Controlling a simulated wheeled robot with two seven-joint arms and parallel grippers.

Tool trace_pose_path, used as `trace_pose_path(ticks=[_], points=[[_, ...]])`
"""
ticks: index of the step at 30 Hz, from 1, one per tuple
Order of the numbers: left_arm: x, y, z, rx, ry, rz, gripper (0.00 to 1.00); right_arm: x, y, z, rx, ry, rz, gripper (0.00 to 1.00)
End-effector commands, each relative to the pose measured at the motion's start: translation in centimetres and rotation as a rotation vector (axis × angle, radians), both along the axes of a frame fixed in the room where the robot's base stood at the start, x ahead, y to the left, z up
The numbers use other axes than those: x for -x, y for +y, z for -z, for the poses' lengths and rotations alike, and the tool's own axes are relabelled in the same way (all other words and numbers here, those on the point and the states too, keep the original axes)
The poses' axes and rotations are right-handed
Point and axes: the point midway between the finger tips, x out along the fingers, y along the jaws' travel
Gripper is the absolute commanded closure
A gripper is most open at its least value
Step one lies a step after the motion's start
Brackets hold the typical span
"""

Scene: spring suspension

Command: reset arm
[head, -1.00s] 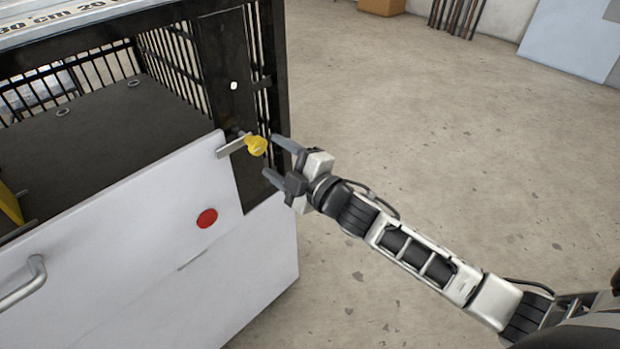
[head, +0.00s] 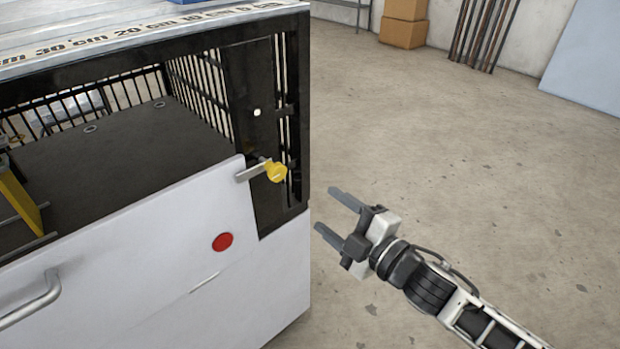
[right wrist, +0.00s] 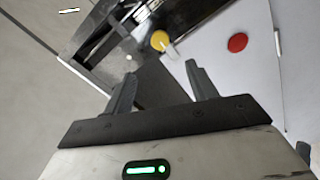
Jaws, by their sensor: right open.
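My right gripper (head: 334,214) is open and empty. It hangs over the floor, right of the machine's front corner and apart from it. Its two fingers also show apart in the right wrist view (right wrist: 160,85). A yellow knob (head: 277,173) sits on a metal latch at the right end of the white front panel (head: 130,235). The knob is up and left of my right gripper, not touching it. It also shows beyond the fingers in the right wrist view (right wrist: 160,41). My left gripper is not in view.
A red round button (head: 222,242) and a metal handle (head: 35,300) are on the white panel. The black frame (head: 275,110) surrounds an open bay with a dark plate (head: 130,150). Cardboard boxes (head: 402,30) stand at the back wall. The concrete floor (head: 480,150) to the right is clear.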

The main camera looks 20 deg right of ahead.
Motion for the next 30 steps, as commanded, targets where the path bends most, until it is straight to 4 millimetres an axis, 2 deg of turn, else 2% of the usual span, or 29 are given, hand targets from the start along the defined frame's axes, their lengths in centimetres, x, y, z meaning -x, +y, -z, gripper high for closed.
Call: trace_pose_path(ticks=[2, 5, 8, 12, 15, 19, 25, 27, 30], points=[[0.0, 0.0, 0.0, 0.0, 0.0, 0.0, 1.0, 0.0, 0.0, 0.1, -0.003, 0.003, 0.0, 0.43], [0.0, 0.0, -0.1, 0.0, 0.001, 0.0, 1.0, 1.0, 0.4, 1.4, -0.086, 0.077, 0.028, 0.43], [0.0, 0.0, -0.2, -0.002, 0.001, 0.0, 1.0, 3.6, 1.1, 4.9, -0.301, 0.278, 0.114, 0.43], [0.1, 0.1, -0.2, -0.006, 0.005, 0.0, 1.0, 9.0, 2.7, 10.1, -0.654, 0.607, 0.276, 0.43], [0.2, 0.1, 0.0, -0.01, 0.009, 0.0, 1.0, 12.3, 3.7, 12.5, -0.84, 0.781, 0.376, 0.43], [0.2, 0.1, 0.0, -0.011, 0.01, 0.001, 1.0, 14.7, 4.6, 13.8, -0.963, 0.897, 0.446, 0.43], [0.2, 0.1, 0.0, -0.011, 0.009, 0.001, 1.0, 14.9, 4.7, 14.0, -0.981, 0.912, 0.453, 0.43], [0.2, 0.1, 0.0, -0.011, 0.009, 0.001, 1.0, 14.9, 4.7, 14.0, -0.98, 0.911, 0.453, 0.62], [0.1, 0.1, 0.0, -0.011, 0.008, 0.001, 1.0, 14.9, 4.7, 14.0, -0.979, 0.911, 0.453, 0.64]])
